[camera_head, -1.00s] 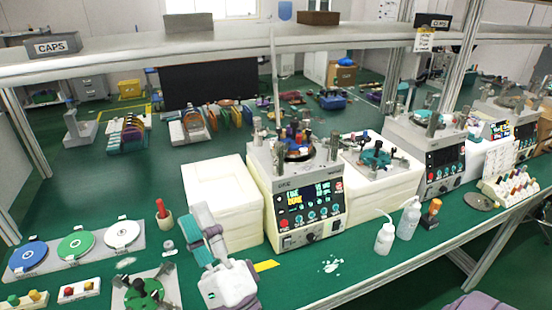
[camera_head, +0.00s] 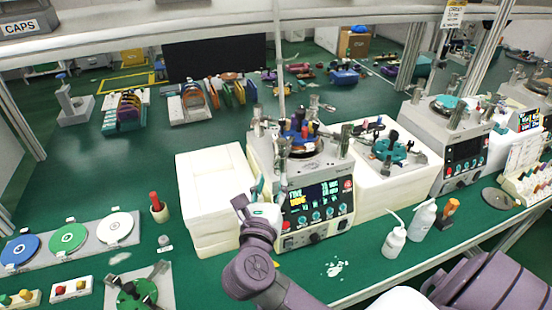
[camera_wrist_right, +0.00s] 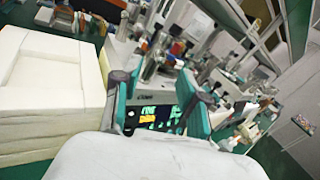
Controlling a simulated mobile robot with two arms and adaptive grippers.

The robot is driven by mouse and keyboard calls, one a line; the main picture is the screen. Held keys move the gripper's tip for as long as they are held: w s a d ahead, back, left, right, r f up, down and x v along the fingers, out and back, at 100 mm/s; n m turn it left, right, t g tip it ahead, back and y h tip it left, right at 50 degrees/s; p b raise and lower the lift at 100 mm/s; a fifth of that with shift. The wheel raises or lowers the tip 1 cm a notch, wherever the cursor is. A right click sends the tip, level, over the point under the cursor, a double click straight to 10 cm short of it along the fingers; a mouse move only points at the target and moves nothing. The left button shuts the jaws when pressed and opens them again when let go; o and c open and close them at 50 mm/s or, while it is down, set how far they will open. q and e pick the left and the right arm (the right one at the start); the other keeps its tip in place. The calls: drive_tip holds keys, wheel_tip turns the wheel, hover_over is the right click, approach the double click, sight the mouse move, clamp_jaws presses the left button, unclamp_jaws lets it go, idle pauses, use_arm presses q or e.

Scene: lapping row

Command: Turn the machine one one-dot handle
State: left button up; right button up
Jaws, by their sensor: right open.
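Machine one (camera_head: 321,222), a pale box with a dark lit display, stands at the centre of the green bench. The one-dot marking is too small to make out. My right gripper (camera_head: 264,207) is at the machine's front left edge, partly hidden by my own wrist. In the right wrist view its two teal-padded fingers (camera_wrist_right: 163,88) are apart, with the machine's display (camera_wrist_right: 154,115) showing between them and nothing held. Contact with the machine cannot be told. My left gripper is not in view.
White blocks (camera_head: 213,180) stand close left of the machine, and another white block with a teal fixture (camera_head: 397,151) stands right. Two white bottles (camera_head: 394,242) and an orange-topped tool (camera_head: 449,215) stand front right. A disc tray (camera_head: 120,222) lies left.

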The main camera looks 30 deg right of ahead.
sight(276, 168)
drive_tip(key=p+x, duration=0.1)
drive_tip(key=x, duration=0.4)
drive_tip(key=shift+w+d+r+p, duration=0.1)
drive_tip(key=shift+w+d+p, duration=0.15)
drive_tip(key=shift+p, duration=0.05)
drive_tip(key=shift+w+d, duration=0.3)
drive_tip(key=shift+w, duration=0.05)
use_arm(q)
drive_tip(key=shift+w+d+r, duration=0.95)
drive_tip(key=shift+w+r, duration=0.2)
use_arm(e)
drive_tip(key=shift+s, duration=0.1)
clamp_jaws()
